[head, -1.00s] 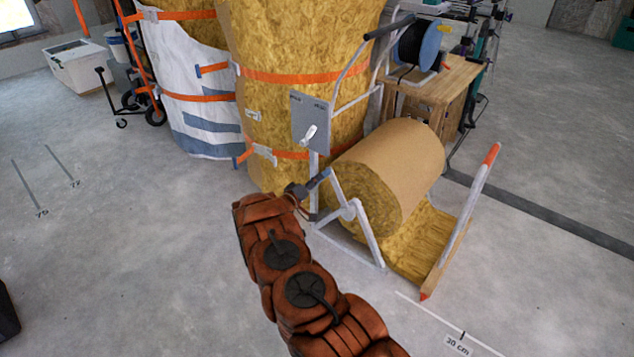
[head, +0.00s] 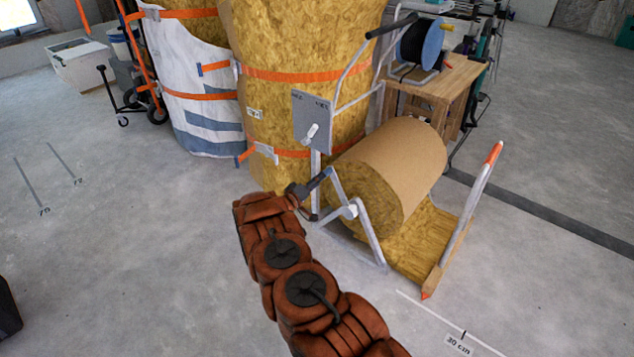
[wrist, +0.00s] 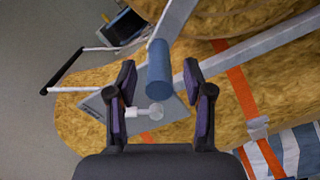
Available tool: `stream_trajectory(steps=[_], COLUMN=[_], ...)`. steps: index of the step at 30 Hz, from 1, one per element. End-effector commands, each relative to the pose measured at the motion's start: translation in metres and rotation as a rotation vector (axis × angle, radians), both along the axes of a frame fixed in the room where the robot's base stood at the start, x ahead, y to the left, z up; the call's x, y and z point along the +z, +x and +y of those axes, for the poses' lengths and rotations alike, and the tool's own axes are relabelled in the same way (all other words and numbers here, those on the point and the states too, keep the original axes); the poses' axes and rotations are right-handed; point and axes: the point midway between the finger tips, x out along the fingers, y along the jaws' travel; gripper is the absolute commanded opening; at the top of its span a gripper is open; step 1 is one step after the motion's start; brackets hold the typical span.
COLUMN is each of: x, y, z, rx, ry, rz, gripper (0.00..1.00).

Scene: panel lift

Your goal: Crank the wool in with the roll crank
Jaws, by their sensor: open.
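The roll crank's blue-grey handle (head: 319,179) sticks out from the grey crank arm at the near end of the wool roll (head: 375,198). The roll is brown outside with yellow wool at its end, and rests in a grey frame (head: 370,238). My gripper (head: 305,188) is at the handle's free end. In the wrist view my gripper (wrist: 160,72) is open, with the handle (wrist: 159,70) between its two fingers and gaps on both sides. The fingers are not closed on it. Yellow wool (head: 425,240) lies under the roll.
A grey switch panel (head: 310,110) with a white lever stands just behind the crank. Tall strapped wool rolls (head: 290,45) stand behind it. A wooden bench (head: 440,80) with a cable reel (head: 421,45) is at the back right. The floor at left is mostly clear.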

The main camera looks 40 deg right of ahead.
Motion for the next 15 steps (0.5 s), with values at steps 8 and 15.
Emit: stream_trajectory(steps=[8, 15], x=[0.0, -0.001], y=[-0.011, -0.024], z=[0.042, 0.085], rx=[0.004, 0.004], ry=[0.002, 0.001], rz=[0.004, 0.005], gripper=[0.52, 0.52])
